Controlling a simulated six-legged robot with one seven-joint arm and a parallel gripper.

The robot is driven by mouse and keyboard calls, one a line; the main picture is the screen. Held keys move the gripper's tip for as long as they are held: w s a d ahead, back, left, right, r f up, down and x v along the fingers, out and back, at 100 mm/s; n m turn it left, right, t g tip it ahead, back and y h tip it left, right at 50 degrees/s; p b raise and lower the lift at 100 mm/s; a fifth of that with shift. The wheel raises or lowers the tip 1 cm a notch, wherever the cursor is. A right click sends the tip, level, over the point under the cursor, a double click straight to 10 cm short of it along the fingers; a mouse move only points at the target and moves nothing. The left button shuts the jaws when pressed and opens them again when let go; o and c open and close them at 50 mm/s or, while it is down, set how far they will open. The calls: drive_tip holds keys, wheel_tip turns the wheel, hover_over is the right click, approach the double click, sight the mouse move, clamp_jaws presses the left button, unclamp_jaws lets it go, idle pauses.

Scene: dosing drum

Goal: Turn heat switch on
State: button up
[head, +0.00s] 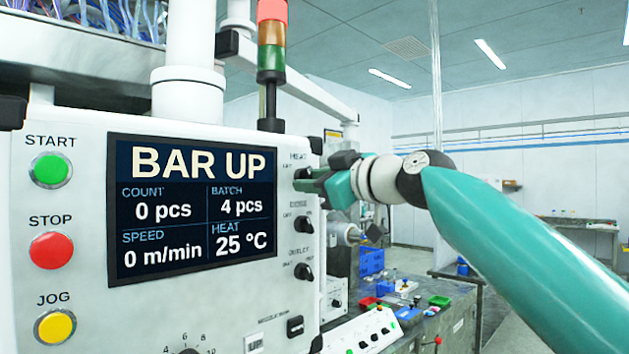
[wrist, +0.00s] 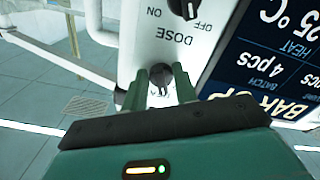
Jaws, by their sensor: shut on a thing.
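The heat switch (head: 300,174) is a small black knob under the HEAT label, at the upper right of the white control panel, right of the screen. My gripper (head: 313,182) reaches it from the right, its green fingers shut on the knob. In the wrist view, which shows the panel upside down, the dark knob (wrist: 159,82) sits between the two fingertips (wrist: 160,92). The fingers partly hide it, so I cannot tell which way it points. The screen (head: 192,210) reads BAR UP and HEAT 25 °C.
Below are the dose switch (head: 303,223) and outlet switch (head: 303,271), both black knobs. Start (head: 50,169), stop (head: 51,250) and jog (head: 54,327) buttons line the panel's left. A signal tower (head: 271,45) stands above. A bench with coloured bins (head: 408,315) is behind, below my arm.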

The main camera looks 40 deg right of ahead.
drive_tip(key=m, duration=1.1)
drive_tip(key=shift+a, duration=0.3)
drive_tip(key=shift+m, duration=0.3)
drive_tip(key=o, duration=1)
drive_tip(key=shift+c, duration=0.2)
drive_tip(key=shift+s, duration=0.15)
drive_tip(key=s, duration=1.3)
drive_tip(key=shift+s+d, duration=0.2)
drive_tip(key=shift+s, duration=0.1)
